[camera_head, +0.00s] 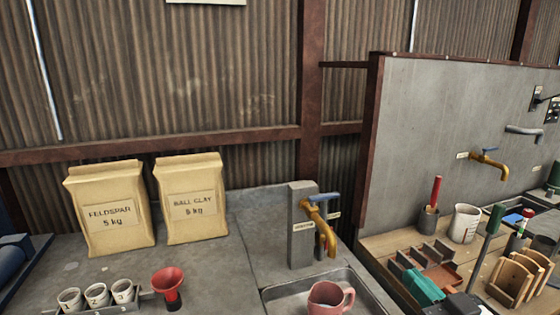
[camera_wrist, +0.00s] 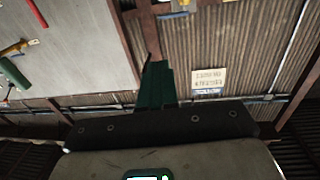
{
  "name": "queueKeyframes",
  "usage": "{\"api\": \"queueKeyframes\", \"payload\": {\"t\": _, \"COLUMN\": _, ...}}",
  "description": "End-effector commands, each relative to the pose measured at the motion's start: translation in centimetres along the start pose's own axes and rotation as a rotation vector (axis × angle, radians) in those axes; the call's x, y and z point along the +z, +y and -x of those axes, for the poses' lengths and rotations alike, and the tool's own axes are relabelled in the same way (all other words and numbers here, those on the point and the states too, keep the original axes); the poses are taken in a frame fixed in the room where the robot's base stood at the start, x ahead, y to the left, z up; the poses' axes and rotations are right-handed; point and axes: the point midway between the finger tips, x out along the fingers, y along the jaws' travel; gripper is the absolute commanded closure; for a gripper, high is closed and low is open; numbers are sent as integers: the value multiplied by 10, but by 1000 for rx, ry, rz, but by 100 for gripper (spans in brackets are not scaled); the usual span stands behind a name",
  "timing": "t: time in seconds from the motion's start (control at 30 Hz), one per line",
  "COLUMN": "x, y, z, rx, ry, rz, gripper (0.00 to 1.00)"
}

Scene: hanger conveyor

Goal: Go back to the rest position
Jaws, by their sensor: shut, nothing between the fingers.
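My gripper (camera_wrist: 156,75) shows in the wrist view as two dark green fingers side by side beyond a dark bar. The fingers are together with nothing visible between them. They are in front of the corrugated wall (camera_wrist: 190,45) and a brown post, apart from any object that I can see. I cannot make out the gripper in the head view.
The head view shows a feldspar bag (camera_head: 110,208), a ball clay bag (camera_head: 191,198), numbered cups (camera_head: 96,295), a red funnel (camera_head: 168,286) and a pink mug (camera_head: 328,298) under a brass tap (camera_head: 320,222). A grey panel (camera_head: 440,130) backs the cluttered right bench.

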Motion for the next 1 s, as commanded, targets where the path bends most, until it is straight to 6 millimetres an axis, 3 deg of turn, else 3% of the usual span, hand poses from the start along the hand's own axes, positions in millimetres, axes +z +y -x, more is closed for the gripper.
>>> {"api": "queueKeyframes", "payload": {"t": 0.37, "x": 60, "y": -4, "z": 18, "rx": 5, "ry": -197, "rz": -23, "gripper": 100}}
{"api": "queueKeyframes", "payload": {"t": 0.63, "x": 135, "y": -9, "z": 57, "rx": 22, "ry": -463, "rz": -58, "gripper": 100}}
{"api": "queueKeyframes", "payload": {"t": 0.77, "x": 186, "y": -13, "z": 95, "rx": 43, "ry": -663, "rz": -85, "gripper": 100}}
{"api": "queueKeyframes", "payload": {"t": 0.9, "x": 248, "y": -19, "z": 166, "rx": 88, "ry": -957, "rz": -123, "gripper": 100}}
{"api": "queueKeyframes", "payload": {"t": 1.0, "x": 280, "y": -23, "z": 219, "rx": 131, "ry": -1153, "rz": -147, "gripper": 100}}
